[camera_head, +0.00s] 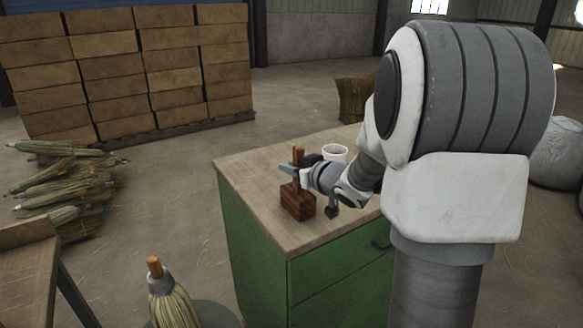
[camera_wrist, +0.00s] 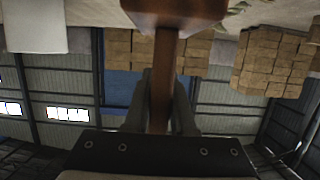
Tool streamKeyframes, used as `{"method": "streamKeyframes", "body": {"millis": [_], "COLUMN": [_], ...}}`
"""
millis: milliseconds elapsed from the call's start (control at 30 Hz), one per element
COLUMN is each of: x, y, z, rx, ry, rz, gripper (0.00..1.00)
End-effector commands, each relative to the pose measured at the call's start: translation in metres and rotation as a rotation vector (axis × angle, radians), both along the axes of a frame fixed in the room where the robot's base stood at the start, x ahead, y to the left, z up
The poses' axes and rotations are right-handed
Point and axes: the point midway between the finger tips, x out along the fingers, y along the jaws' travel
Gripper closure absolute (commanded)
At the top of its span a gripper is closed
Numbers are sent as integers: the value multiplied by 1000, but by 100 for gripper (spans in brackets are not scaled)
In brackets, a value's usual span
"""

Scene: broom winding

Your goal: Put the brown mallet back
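The brown mallet (camera_head: 297,202) stands upright on its dark wooden head on the workbench top (camera_head: 250,165), near the left end, with its lighter handle pointing up. I cannot tell whether the head touches the top. My gripper (camera_head: 296,172) reaches in level from the right at the handle. In the upside-down wrist view, the mallet head (camera_wrist: 176,14) is at the top, and the handle runs down between the fingers of my gripper (camera_wrist: 162,90). The fingers lie close against both sides of the handle, with no clear gap.
The bench has a green cabinet (camera_head: 257,258) below. A broom head (camera_head: 172,300) stands at the front left, near a wooden table (camera_head: 28,262). Bundles of broom straw (camera_head: 62,185) and stacked boxes (camera_head: 130,70) are farther back.

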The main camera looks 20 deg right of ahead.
Motion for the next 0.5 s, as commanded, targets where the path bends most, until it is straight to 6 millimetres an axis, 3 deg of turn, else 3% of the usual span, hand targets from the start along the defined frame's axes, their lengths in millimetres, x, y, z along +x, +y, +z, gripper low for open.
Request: {"method": "streamKeyframes", "body": {"millis": [33,167,500], "x": [0,0,0], "y": [0,0,0], "z": [0,0,5], "rx": [0,0,0], "ry": [0,0,-1], "rz": [0,0,0], "gripper": [69,48,48]}}
